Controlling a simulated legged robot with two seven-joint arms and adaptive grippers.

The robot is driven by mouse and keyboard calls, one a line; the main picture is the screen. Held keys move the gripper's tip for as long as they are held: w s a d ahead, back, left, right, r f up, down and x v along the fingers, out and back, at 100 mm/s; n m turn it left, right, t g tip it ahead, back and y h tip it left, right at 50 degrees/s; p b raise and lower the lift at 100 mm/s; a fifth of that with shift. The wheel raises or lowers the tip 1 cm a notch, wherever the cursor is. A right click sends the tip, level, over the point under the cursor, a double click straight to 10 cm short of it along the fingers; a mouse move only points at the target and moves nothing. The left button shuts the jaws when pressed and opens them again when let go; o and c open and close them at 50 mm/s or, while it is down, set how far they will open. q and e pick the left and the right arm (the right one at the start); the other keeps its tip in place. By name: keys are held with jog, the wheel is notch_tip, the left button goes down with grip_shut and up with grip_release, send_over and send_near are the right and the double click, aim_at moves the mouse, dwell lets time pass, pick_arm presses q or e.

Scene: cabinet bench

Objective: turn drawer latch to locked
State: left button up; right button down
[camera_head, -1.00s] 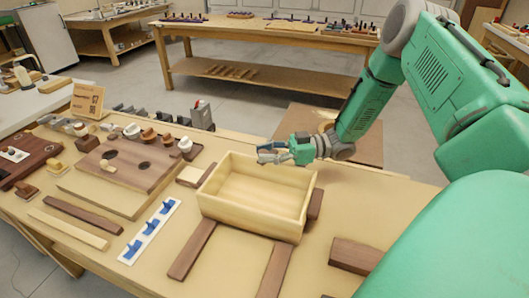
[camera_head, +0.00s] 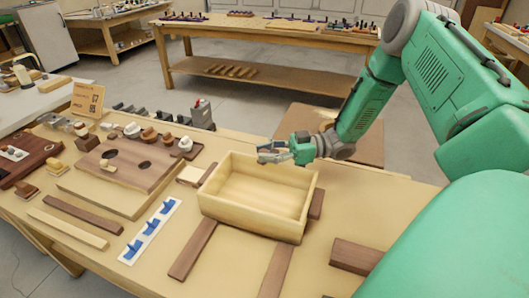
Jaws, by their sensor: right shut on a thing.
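The drawer (camera_head: 210,208) is an open, empty light-wood box in the middle of the bench. My right gripper (camera_head: 263,152) is at its far rim, with the fingers pointing left. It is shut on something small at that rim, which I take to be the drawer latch. The fingers cover the latch, so I cannot see its shape or which way it is turned. My left gripper is not in view.
Dark wooden strips (camera_head: 193,250) lie by the drawer. To the left are a white strip with blue hooks (camera_head: 151,227) and a board with holes (camera_head: 128,165). Several knobs and small fittings stand behind. A dark block (camera_head: 355,256) lies at the front right.

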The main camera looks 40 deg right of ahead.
jog(key=shift+r, duration=0.15)
jog(key=c, duration=1.3)
grip_release()
jog(key=shift+s+a, duration=0.1)
jog(key=shift+a, duration=0.05)
jog(key=shift+o, duration=0.2)
jog(key=v, duration=1.2)
